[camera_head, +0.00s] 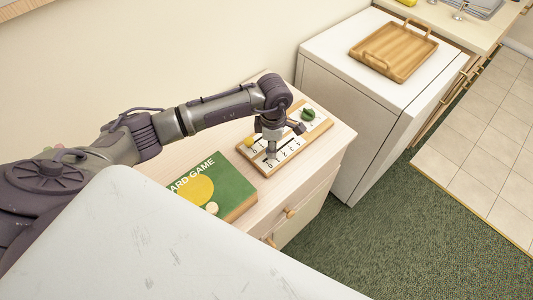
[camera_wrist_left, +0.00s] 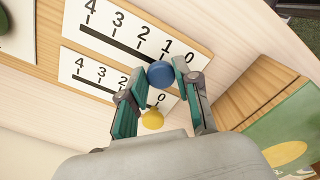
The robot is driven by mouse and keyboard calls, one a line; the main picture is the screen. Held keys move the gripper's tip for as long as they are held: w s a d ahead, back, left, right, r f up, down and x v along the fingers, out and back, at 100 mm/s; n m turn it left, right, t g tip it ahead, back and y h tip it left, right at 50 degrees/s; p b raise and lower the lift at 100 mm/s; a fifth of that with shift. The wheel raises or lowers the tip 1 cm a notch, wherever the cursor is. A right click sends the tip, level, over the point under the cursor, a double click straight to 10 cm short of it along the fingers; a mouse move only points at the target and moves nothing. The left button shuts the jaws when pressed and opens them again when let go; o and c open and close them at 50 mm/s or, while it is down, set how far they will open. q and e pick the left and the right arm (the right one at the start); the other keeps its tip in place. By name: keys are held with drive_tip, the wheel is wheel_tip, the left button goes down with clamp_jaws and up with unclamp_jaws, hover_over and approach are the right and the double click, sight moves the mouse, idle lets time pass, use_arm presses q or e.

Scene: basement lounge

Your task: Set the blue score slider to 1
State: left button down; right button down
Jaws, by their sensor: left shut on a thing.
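The score board (camera_head: 316,134) lies on the wooden cabinet top in the head view. In the left wrist view its two white strips (camera_wrist_left: 77,58) carry numbers from 4 to 0 and dark slots. The blue score slider (camera_wrist_left: 160,74) has a round knob near the 1 and 0 end of the upper strip, apparently close to 1; its exact mark is unclear. My left gripper (camera_wrist_left: 157,88) is shut on this knob, a finger at each side. In the head view the gripper (camera_head: 271,153) hides it. The yellow slider (camera_wrist_left: 152,119) is near 0 on the other strip. My right gripper is out of view.
A green board game box (camera_head: 222,181) lies on the cabinet beside the score board. A green object (camera_head: 308,114) is at the board's far end. A white appliance (camera_head: 336,91) with a wooden tray (camera_head: 385,71) stands to the right. A white surface fills the foreground.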

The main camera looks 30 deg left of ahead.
use_arm(q)
drive_tip(key=shift+w+d, duration=0.1)
drive_tip(key=shift+w, duration=0.2)
drive_tip(key=shift+s, duration=0.1)
drive_tip(key=c, duration=0.8)
unclamp_jaws()
drive_tip(key=shift+r, duration=0.1)
wheel_tip(320, 180, up, 12)
drive_tip(key=shift+f, duration=0.1)
